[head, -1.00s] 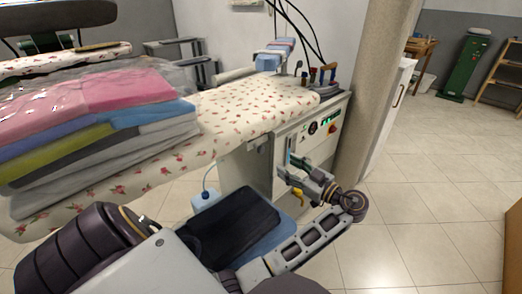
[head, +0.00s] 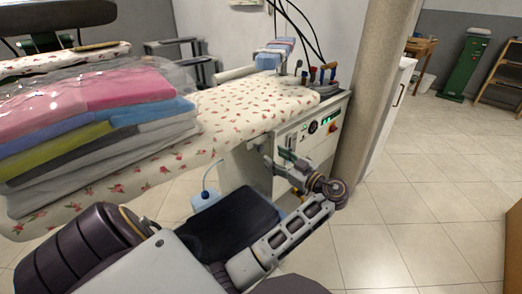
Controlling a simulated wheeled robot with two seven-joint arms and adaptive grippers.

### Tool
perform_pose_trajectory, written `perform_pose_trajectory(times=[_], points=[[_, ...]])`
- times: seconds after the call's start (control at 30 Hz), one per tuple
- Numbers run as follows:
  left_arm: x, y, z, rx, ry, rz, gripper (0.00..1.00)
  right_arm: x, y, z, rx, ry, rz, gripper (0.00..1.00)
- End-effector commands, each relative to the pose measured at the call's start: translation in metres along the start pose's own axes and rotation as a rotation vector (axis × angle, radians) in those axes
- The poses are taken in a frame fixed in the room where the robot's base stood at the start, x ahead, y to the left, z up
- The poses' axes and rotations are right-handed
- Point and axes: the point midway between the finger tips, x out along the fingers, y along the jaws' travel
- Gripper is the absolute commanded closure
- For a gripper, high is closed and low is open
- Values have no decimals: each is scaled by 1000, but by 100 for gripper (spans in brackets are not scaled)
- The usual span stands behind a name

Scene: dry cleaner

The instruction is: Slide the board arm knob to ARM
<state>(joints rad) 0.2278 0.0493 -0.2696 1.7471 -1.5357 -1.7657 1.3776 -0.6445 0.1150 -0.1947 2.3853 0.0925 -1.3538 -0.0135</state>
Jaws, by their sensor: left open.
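The ironing board (head: 250,105) has a cream cover with red flowers. Its white control panel (head: 338,112) is on the end of the unit under the board, with a dial, a green-lit display and a red switch. My left gripper (head: 267,152) is open in front of the left part of this panel, below the board's edge. The board arm knob cannot be made out clearly; the gripper and its wrist cover part of the panel there. I cannot tell whether the fingers touch anything. My right gripper is out of view.
Folded clothes in clear plastic (head: 100,125) lie on the board at left. An iron rest with a blue pad (head: 268,60) and several levers (head: 325,75) stand at the board's far end. A beige column (head: 375,90) stands close right of the panel.

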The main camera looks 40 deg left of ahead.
Motion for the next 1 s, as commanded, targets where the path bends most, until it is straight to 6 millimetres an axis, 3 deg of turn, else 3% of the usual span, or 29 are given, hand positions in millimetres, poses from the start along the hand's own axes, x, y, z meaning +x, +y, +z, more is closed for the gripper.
perform_pose_trajectory(times=[0.5, 0.7, 1.0], points=[[66, 0, 1, 0, 0, -1, 51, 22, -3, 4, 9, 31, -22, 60], [79, 0, 0, 0, 0, 0, 51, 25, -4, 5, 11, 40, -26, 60], [81, 0, 0, 0, -1, 1, 51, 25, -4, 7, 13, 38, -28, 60]])
